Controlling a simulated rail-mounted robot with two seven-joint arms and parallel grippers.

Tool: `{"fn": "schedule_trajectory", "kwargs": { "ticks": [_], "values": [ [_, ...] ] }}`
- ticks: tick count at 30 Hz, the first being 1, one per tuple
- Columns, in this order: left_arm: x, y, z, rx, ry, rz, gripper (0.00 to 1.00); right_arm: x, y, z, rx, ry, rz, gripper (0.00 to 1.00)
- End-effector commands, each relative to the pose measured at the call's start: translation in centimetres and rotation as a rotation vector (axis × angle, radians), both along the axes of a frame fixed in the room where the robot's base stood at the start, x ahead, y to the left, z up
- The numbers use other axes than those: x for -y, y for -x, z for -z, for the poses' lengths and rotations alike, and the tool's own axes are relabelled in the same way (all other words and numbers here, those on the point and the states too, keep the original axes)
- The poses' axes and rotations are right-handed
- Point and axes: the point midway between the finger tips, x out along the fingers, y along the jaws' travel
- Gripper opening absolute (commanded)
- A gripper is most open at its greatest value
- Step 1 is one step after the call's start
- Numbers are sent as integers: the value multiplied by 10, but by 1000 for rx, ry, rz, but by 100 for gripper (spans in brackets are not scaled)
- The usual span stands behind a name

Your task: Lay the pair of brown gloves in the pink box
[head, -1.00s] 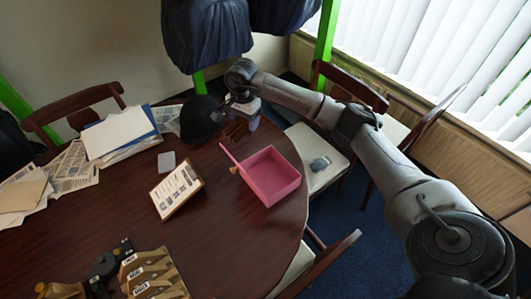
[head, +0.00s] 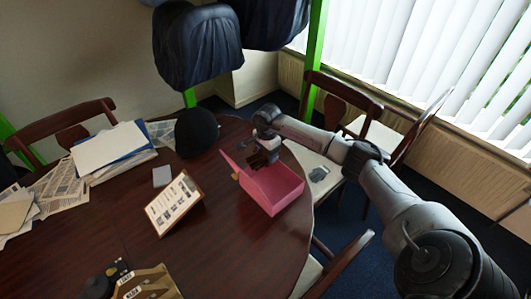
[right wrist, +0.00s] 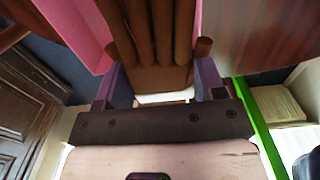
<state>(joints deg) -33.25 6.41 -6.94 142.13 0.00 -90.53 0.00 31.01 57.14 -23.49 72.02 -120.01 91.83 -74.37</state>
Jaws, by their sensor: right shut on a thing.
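The pink box (head: 274,189) sits open on the right side of the dark wooden table. My right gripper (head: 264,150) is over the box's far edge, shut on the brown gloves (head: 258,160). The gloves also show in the right wrist view (right wrist: 155,35), their fingers pointing away from the jaws, with pink box walls (right wrist: 78,30) beside them. Whether they touch the box I cannot tell. My left gripper is not in view.
A black round cap or helmet (head: 196,132) stands left of the gripper. A card on a stand (head: 173,203), papers (head: 110,150) and a wooden number holder (head: 147,283) are on the table. Chairs (head: 345,110) stand beyond it.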

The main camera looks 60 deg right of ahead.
Motion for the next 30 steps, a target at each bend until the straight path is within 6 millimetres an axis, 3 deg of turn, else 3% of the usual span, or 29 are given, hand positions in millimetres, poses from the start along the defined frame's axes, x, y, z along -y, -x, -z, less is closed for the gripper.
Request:
{"fn": "schedule_trajectory", "kwargs": {
  "ticks": [18, 30],
  "values": [
    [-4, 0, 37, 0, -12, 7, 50, 0, 0, 58, -1, -1, 0, 40],
    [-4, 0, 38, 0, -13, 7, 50, 0, 0, 58, -1, 1, -2, 40]
  ]
}}
